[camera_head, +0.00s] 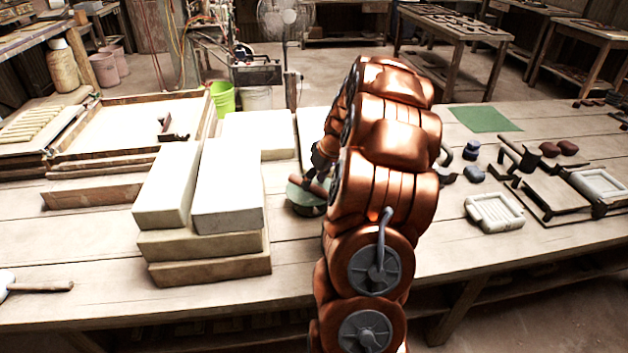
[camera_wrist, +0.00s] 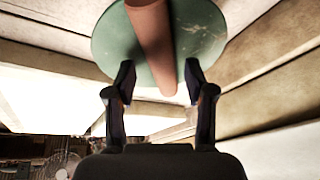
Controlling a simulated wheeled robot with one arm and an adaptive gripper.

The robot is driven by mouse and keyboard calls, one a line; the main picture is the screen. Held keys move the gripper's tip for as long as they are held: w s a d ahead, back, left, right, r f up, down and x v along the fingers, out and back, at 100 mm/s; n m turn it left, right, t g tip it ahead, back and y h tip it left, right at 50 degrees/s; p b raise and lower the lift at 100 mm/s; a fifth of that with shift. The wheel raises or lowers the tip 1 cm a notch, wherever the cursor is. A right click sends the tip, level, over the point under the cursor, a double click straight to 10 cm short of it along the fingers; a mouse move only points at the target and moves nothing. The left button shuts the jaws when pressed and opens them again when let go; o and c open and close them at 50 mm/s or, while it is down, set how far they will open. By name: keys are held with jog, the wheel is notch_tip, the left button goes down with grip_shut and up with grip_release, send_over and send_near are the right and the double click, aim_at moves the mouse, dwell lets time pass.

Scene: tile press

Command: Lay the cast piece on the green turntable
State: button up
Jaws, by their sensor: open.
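The green turntable (camera_head: 303,203) stands on the bench just right of the stacked pale blocks, partly hidden by my arm. In the wrist view its round green top (camera_wrist: 112,45) fills the upper middle. A smooth terracotta-coloured bar (camera_wrist: 152,40), seemingly the cast piece, lies across that top. Its brown end also shows over the turntable in the head view (camera_head: 317,187). My gripper (camera_wrist: 160,76) is open, with one finger on either side of the bar's near end, and neither finger visibly grips it. In the head view my arm hides most of my gripper.
Stacked pale blocks (camera_head: 228,190) stand close on the left, with more pale blocks (camera_head: 258,135) behind. Right of my arm are a green mat (camera_head: 484,119), a white mould (camera_head: 494,212) and dark tools. Bare bench lies in front of the turntable.

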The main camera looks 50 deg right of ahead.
jog(key=b+v, duration=0.1)
jog(key=v, duration=1.1)
dwell(0.4)
jog(key=s+a+r+n+g+y+p, duration=0.1)
jog(key=s+a+r+g+p, duration=0.15)
jog(key=a, duration=1.05)
jog(key=s+a+r+g+p, duration=0.1)
jog(key=s+a+r+p, duration=0.15)
jog(key=a, duration=1.15)
jog(key=s+a+g+h+p, duration=0.1)
jog(key=s+a, duration=0.4)
jog(key=s, duration=0.5)
jog(key=s+a+r+g+h+p, duration=0.1)
jog(key=s+a+p, duration=0.3)
jog(key=s, duration=0.6)
jog(key=a, duration=0.2)
jog(key=shift+a, duration=0.25)
jog(key=shift+g, duration=0.25)
jog(key=shift+c, duration=1.1)
jog(key=shift+d+m, duration=0.1)
jog(key=shift+m, duration=0.2)
